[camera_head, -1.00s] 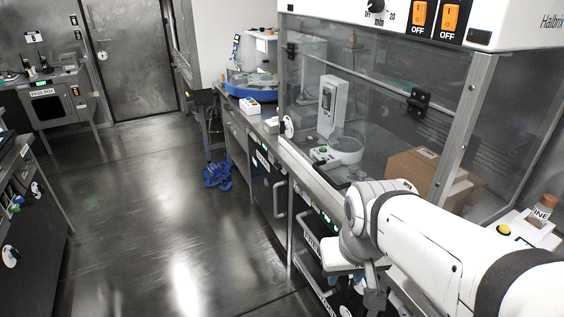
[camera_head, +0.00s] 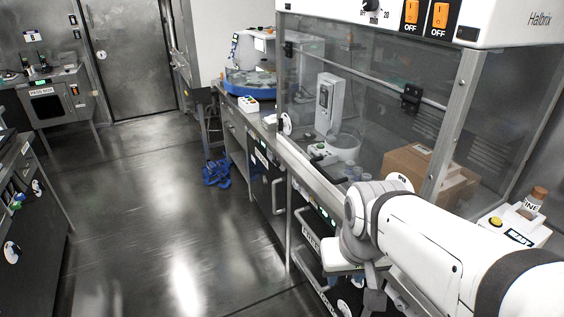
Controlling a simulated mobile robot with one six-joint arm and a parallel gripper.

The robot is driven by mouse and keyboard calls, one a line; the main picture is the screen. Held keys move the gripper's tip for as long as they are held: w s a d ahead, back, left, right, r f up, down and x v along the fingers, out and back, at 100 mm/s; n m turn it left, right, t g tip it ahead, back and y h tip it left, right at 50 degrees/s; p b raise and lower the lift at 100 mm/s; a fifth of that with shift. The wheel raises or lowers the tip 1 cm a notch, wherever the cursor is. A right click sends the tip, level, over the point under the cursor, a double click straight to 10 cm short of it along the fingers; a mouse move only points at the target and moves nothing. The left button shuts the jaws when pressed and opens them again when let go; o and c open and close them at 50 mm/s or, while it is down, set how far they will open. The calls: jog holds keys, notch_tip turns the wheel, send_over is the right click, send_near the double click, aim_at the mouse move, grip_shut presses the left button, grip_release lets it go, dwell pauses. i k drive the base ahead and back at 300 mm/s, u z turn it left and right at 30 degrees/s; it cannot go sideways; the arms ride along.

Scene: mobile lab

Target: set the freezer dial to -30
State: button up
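The freezer (camera_head: 311,236) appears to be the dark under-bench unit whose partly hidden label begins "FREE". A small green-lit panel (camera_head: 326,217) sits above it near the bench edge. I cannot make out a freezer dial or any setting on it; my arm covers part of that front. My gripper (camera_head: 372,292) points down at the bottom of the view, in front of the under-bench units. Its fingers are small, dark and partly cut off, so I cannot tell whether they are open or holding anything.
A glass-fronted hood (camera_head: 470,110) stands on the bench, with a timer knob (camera_head: 369,5) and orange OFF switches on top. A cardboard box (camera_head: 405,165) is inside. A door handle (camera_head: 279,197) juts into the aisle.

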aim_at(296, 185)
jog(key=z, duration=0.15)
jog(key=k, duration=0.35)
jog(key=u, duration=0.9)
jog(key=i, duration=1.6)
jog(key=z, duration=0.2)
